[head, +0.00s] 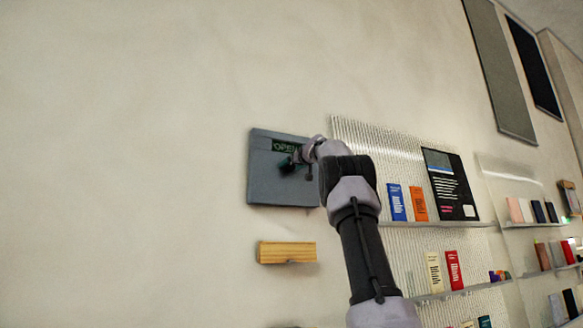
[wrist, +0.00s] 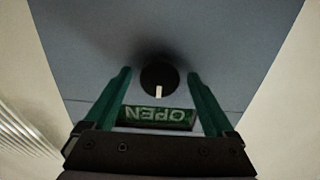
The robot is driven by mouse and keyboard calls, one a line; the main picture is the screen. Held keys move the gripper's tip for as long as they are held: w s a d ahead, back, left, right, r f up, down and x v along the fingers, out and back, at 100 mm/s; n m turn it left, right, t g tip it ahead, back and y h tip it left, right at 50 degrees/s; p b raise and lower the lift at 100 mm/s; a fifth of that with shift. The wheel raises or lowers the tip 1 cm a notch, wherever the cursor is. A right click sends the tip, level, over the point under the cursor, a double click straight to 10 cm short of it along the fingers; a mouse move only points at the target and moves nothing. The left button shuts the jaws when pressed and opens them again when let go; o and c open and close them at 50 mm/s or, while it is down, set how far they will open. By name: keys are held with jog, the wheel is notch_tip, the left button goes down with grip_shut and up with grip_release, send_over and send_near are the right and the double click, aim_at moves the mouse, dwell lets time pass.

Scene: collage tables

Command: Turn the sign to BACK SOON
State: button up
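The sign is a grey-blue square panel (head: 262,180) on the wall. A round black knob (wrist: 159,78) with a white mark sits on the panel beside the window. My gripper (wrist: 159,75) is in front of the panel, its two green fingers apart on either side of the knob, with gaps showing between fingers and knob.
A wooden block-like shelf (head: 287,252) is on the wall below the panel. To the right, a ribbed board (head: 400,150) carries shelves with a blue book (head: 397,202), an orange book (head: 418,203) and a black poster (head: 450,184). The wall left of the panel is bare.

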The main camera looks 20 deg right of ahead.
jog(key=c, duration=1.3)
jog(key=shift+o, duration=0.2)
